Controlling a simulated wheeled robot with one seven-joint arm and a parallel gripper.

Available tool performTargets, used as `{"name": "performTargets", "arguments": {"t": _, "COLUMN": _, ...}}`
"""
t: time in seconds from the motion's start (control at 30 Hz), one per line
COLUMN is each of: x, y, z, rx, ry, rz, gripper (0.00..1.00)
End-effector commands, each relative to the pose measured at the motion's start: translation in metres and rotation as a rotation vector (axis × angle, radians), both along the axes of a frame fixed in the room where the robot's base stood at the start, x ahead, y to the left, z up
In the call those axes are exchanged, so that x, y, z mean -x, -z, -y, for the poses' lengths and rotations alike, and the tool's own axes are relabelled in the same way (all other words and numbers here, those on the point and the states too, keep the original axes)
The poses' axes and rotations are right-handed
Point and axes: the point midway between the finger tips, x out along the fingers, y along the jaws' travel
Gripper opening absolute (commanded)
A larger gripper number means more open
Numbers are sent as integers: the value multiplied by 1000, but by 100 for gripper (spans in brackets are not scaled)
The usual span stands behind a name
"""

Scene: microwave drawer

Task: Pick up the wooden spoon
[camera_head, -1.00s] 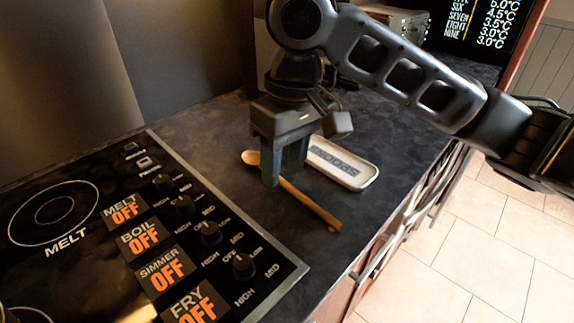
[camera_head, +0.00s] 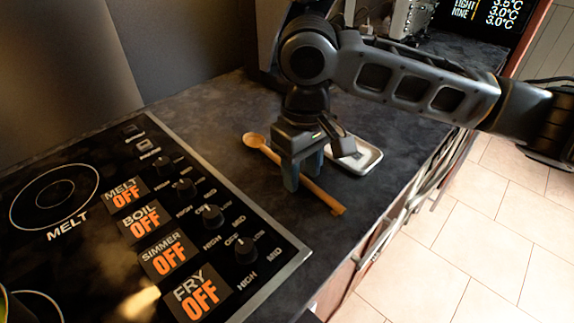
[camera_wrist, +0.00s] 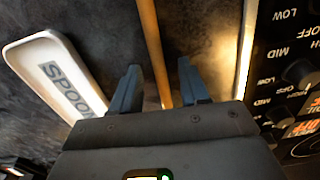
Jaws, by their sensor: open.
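The wooden spoon (camera_head: 322,194) lies on the dark counter between the stove and a white spoon rest, its bowl at the upper left and its handle end toward the counter's front edge. My gripper (camera_head: 295,184) points down over the spoon, and its fingers hide part of the handle in the head view. In the wrist view my gripper (camera_wrist: 156,76) is open, with the spoon handle (camera_wrist: 152,45) running between its two fingers and no clear contact. The white spoon rest (camera_head: 366,160), marked "SPOON" in the wrist view (camera_wrist: 47,62), is empty.
The black stove panel (camera_head: 120,230) with several knobs and OFF labels is at left, its metal edge close to the spoon. Cabinet handles (camera_head: 407,215) run along the counter's front. Bare counter (camera_head: 205,105) lies behind the spoon.

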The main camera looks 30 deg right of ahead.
Motion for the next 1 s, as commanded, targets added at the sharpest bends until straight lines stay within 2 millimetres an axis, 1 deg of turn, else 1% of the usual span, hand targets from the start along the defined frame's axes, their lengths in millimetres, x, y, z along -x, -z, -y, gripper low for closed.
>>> {"name": "performTargets", "arguments": {"t": 0.13, "x": 0, "y": 0, "z": 0, "rx": 0, "ry": 0, "rz": 0, "gripper": 44}}
{"name": "performTargets", "arguments": {"t": 0.5, "x": 0, "y": 0, "z": 0, "rx": 0, "ry": 0, "rz": 1, "gripper": 8}}
{"name": "performTargets", "arguments": {"t": 0.6, "x": 0, "y": 0, "z": 0, "rx": 0, "ry": 0, "rz": 1, "gripper": 0}}
{"name": "performTargets", "arguments": {"t": 1.0, "x": 0, "y": -1, "z": 0, "rx": -1, "ry": 0, "rz": 1, "gripper": 0}}
